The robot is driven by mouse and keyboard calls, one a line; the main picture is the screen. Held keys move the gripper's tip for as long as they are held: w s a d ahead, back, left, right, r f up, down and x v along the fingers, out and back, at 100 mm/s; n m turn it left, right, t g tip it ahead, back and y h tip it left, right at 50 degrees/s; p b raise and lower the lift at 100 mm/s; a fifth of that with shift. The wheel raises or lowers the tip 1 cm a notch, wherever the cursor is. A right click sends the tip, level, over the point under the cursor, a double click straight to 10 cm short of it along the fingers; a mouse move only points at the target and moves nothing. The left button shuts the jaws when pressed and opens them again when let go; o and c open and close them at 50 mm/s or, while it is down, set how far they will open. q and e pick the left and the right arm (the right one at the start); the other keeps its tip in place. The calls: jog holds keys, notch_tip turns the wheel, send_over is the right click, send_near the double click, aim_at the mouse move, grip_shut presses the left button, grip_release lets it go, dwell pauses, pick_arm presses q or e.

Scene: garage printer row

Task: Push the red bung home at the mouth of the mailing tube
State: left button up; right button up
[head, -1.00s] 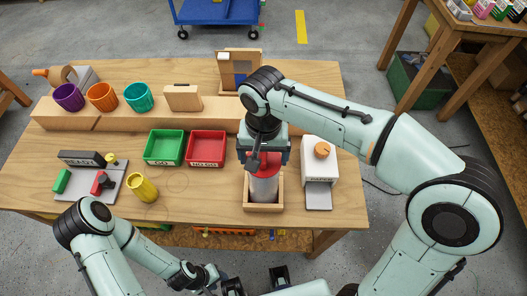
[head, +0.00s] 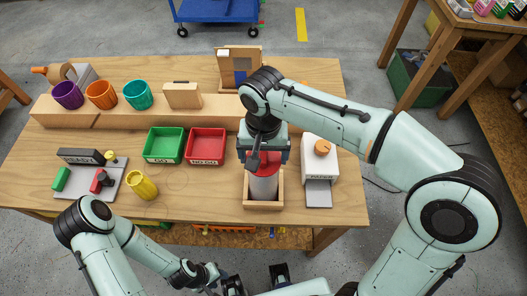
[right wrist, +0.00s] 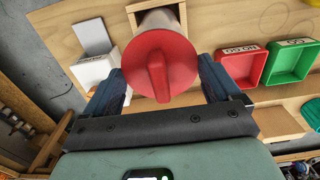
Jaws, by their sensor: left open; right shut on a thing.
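The pale mailing tube (head: 263,190) stands upright in a wooden holder (head: 264,206) at the front right of the bench. The red bung (head: 268,164) sits at its upper mouth, partly hidden by my right gripper. In the right wrist view the bung (right wrist: 175,62) shows its round face and raised grip bar, with the tube (right wrist: 157,19) behind it. My right gripper (right wrist: 160,82) is shut on the bung, one finger at each side. I cannot tell how deep the bung sits. My left gripper (head: 256,278) is open and empty, low in front of the bench.
A yellow cup (head: 142,187) and a grey fixture board (head: 108,184) are further left. A wooden ledge with coloured cups runs behind.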

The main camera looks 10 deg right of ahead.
aim_at(263, 154)
pick_arm(q)
jog(key=shift+f, duration=0.1)
pick_arm(e)
jog(key=shift+f, duration=0.2)
jog(key=shift+f, duration=0.25)
pick_arm(q)
jog(key=shift+s+f, duration=0.15)
pick_arm(e)
jog(key=o, duration=0.8)
jog(key=shift+c, duration=0.2)
jog(key=shift+r, duration=0.1)
pick_arm(q)
jog(key=w+r+p, duration=0.2)
jog(key=r, duration=0.1)
jog(key=shift+r, duration=0.25)
pick_arm(e)
notch_tip(263, 154, up, 13)
jog(key=shift+r, duration=0.15)
